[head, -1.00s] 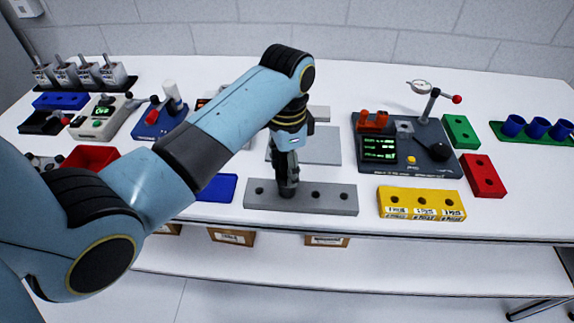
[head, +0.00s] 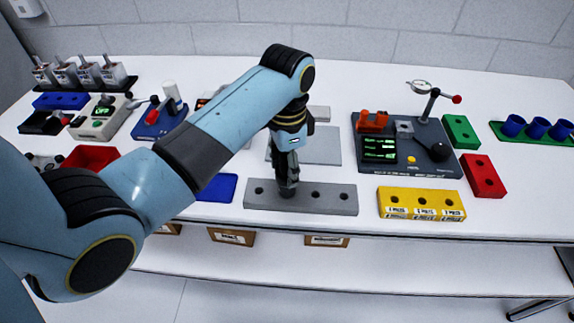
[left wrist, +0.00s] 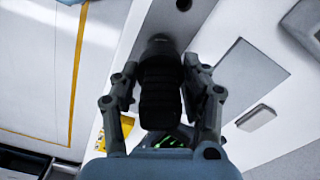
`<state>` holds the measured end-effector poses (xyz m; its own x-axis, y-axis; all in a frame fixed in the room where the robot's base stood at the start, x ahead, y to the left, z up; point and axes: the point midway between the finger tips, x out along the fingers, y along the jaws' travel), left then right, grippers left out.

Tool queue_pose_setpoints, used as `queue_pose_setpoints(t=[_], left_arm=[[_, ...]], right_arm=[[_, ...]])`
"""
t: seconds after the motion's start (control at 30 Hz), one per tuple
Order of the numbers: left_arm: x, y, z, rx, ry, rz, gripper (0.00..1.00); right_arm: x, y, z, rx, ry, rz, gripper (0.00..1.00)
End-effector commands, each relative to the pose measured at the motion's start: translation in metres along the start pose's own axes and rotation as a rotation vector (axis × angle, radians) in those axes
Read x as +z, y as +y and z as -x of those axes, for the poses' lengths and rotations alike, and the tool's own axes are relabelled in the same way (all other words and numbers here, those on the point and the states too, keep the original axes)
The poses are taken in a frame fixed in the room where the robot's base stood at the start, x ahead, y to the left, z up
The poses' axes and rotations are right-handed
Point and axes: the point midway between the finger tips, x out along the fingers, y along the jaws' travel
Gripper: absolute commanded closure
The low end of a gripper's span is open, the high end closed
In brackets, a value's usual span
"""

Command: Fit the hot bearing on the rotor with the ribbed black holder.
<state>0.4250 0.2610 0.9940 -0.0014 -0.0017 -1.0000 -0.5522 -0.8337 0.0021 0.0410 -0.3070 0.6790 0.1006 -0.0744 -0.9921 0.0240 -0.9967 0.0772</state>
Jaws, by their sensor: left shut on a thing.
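My left gripper (head: 288,180) is over the grey block with holes (head: 340,199) near the table's front edge. It is shut on the ribbed black holder (left wrist: 160,95), which stands between the two fingers in the left wrist view. The holder's far end, a smoother dark grey piece (left wrist: 160,45), points at the grey block. In the head view the holder's low end (head: 287,192) is at one of the block's holes; I cannot tell whether it is inside or just above. I cannot make out the hot bearing or the rotor for certain. My right gripper is not in view.
A yellow labelled block (head: 421,203) is right of the grey block. A dark tester with a green display (head: 425,163) is behind it. A red block (head: 484,177), a green block (head: 461,132) and blue cups (head: 537,127) are farther right. A red bin (head: 92,157) is at left.

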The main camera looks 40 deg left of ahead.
Motion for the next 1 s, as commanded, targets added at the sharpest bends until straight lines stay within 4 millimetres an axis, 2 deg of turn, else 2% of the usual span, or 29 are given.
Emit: queue_pose_setpoints(t=[1.0], left_arm=[[-0.0001, 0.0, 0.0067, 0.0, 0.0, 0.0, 0.87]], right_arm=[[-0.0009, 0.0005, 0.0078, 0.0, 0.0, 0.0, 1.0]])
